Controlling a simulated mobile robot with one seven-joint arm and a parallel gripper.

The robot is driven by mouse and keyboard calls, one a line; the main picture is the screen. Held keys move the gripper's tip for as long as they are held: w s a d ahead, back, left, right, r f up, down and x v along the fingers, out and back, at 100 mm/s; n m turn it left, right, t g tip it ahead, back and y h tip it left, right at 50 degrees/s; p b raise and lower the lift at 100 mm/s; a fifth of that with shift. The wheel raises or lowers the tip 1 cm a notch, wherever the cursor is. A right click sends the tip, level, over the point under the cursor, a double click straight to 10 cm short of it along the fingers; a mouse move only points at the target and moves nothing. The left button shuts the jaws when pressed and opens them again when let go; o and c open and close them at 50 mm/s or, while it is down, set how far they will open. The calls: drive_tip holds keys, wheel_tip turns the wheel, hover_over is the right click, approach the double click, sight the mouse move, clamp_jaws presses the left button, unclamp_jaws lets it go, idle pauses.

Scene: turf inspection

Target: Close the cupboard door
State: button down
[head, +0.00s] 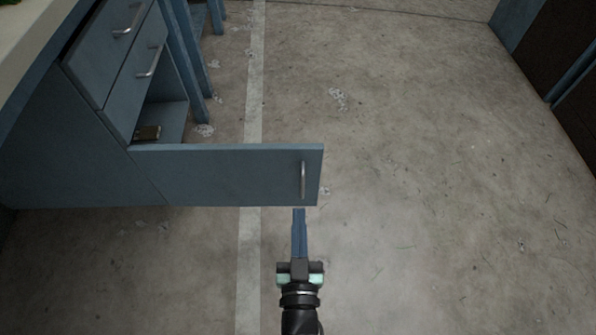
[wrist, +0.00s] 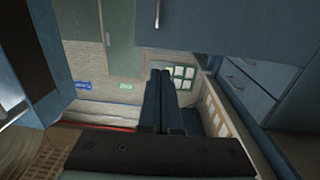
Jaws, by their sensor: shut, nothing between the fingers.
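The cupboard door (head: 235,176) is a blue-grey panel that stands wide open, sticking out to the right from the cupboard (head: 85,150) at the left of the head view. A metal handle (head: 303,179) is near its free end. My gripper (head: 299,212) is shut and empty, just in front of the door's lower edge near the handle end; I cannot tell whether it touches. In the wrist view, my gripper's fingers (wrist: 161,75) are together in the middle. The door (wrist: 215,25) fills the top there, with its handle (wrist: 157,14) above the fingertips.
Inside the cupboard a small brown object (head: 148,132) lies on the bottom shelf. Two drawers (head: 120,45) with handles are above. A dark-panelled blue unit (head: 560,55) stands at the far right. The concrete floor (head: 430,170) between is clear apart from light stains.

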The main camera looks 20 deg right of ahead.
sight(299, 151)
drive_tip(key=b+x, duration=0.4)
drive_tip(key=x, duration=1)
